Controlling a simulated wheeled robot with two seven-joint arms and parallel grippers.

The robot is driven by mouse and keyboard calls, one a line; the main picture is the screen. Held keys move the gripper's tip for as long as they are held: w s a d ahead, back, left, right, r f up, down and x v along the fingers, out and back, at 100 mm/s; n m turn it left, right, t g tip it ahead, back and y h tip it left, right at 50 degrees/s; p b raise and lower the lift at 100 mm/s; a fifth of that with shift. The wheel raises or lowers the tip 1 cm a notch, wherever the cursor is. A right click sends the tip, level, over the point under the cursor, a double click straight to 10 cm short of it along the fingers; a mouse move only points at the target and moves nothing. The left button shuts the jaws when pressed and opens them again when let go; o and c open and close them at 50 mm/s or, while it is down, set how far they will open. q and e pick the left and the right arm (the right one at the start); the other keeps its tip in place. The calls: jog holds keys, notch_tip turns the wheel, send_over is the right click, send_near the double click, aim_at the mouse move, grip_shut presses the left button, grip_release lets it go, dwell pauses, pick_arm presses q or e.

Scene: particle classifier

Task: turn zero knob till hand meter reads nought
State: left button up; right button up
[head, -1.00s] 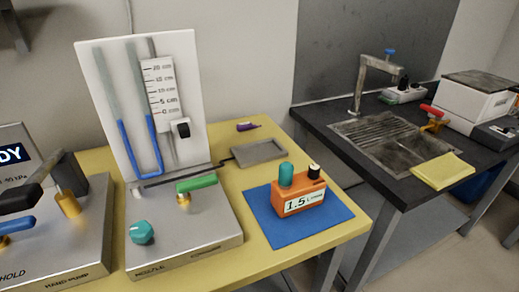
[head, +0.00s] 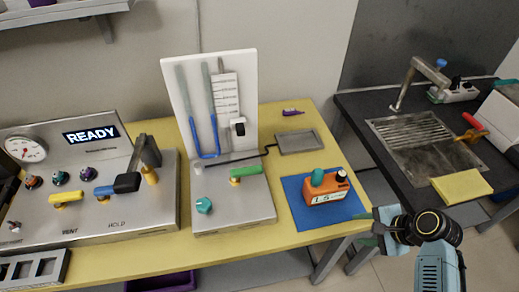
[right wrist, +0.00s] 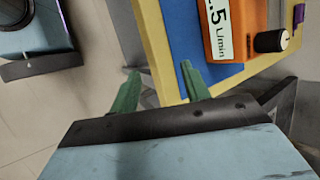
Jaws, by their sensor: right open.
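The hand meter (head: 326,191) is an orange box lying on a blue mat (head: 289,187) at the table's right end. Its label reads 1.5 L/min, not nought. A teal part (head: 317,178) and a small black knob with a white top (head: 341,175) stand on it. In the right wrist view the meter (right wrist: 228,45) and black knob (right wrist: 271,40) show at the upper right. My right gripper (head: 367,233) is open and empty, off the table's right edge and apart from the meter. Its green fingers (right wrist: 158,84) point toward the mat's corner. My left gripper is out of view.
A manometer board (head: 240,85) on a steel base with a teal knob (head: 204,205) stands left of the mat. A grey tray (head: 299,142) lies behind the mat. A READY panel (head: 91,134) is far left. A dark sink bench (head: 405,165) stands right, across a gap.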

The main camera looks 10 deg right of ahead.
notch_tip(320, 180, up, 5)
jog(key=w+d+m+t+y+p, duration=0.2)
jog(key=w+m+t, duration=0.1)
jog(key=m, duration=0.3)
jog(key=m+t+p, duration=0.1)
jog(key=m+t, duration=0.2)
jog(key=m, duration=0.4)
send_near(344, 174)
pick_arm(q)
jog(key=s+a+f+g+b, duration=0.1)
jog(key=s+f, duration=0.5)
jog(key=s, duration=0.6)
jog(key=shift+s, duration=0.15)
pick_arm(e)
jog(key=shift+y, duration=0.4)
jog(key=x, duration=1)
jog(key=shift+w+d+f, duration=0.1)
jog(key=shift+w+f, duration=0.1)
jog(key=shift+f, duration=0.05)
jog(key=c, duration=1)
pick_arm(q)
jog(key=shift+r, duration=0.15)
